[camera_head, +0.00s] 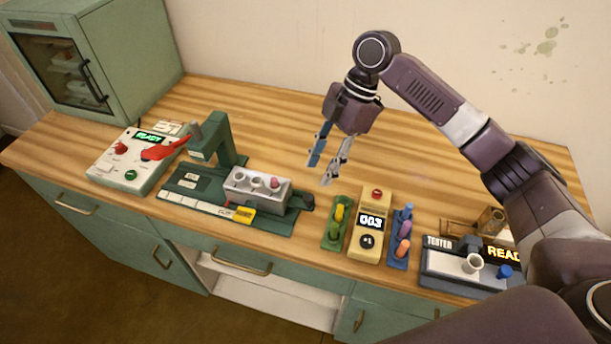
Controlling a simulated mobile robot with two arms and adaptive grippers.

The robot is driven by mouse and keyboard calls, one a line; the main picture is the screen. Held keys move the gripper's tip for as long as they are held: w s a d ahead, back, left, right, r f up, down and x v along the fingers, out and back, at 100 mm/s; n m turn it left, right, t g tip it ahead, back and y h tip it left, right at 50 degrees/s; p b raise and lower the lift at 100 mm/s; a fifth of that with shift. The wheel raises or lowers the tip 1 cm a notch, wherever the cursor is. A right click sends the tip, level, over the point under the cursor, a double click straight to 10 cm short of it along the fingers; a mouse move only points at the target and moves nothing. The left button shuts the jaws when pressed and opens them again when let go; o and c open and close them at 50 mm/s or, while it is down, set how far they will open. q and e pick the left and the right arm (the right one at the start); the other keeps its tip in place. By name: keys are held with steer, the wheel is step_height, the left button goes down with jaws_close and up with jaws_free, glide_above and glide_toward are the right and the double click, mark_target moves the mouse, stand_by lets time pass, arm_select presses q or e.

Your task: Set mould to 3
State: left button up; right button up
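A grey block (248,198) with round white pieces and a pink one on top sits on the dark green press base (270,223); I cannot tell for certain that it is the mould. A row of white labels and one yellow label (241,215) runs along the base's front; their text is too small to read. A cream counter box (370,223) shows 003, with a red button above and a dark +1 button (367,241) below. My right gripper (321,171) is open and empty, pointing down above the table behind the counter. My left gripper is not in view.
A green holder (327,239) and a blue holder (398,255) with coloured pieces flank the counter. A tester (440,270) stands at right, partly behind my arm. A white READY box (104,165) with a red object and a green cabinet (135,50) are at left. The table's back is clear.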

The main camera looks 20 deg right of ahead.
mark_target(309, 196)
steer(key=f, duration=0.1)
steer(key=s+a+f, duration=0.1)
steer(key=s+a+f+p, duration=0.1)
steer(key=f, duration=0.1)
steer(key=shift+s+a+f, duration=0.1)
steer(key=shift+w+a+f, duration=0.15)
steer(key=shift+f, duration=0.3)
steer(key=shift+w+a+f, duration=0.1)
steer(key=shift+w+f, duration=0.05)
steer(key=shift+f, duration=0.25)
steer(key=shift+s+f, duration=0.15)
jaws_close()
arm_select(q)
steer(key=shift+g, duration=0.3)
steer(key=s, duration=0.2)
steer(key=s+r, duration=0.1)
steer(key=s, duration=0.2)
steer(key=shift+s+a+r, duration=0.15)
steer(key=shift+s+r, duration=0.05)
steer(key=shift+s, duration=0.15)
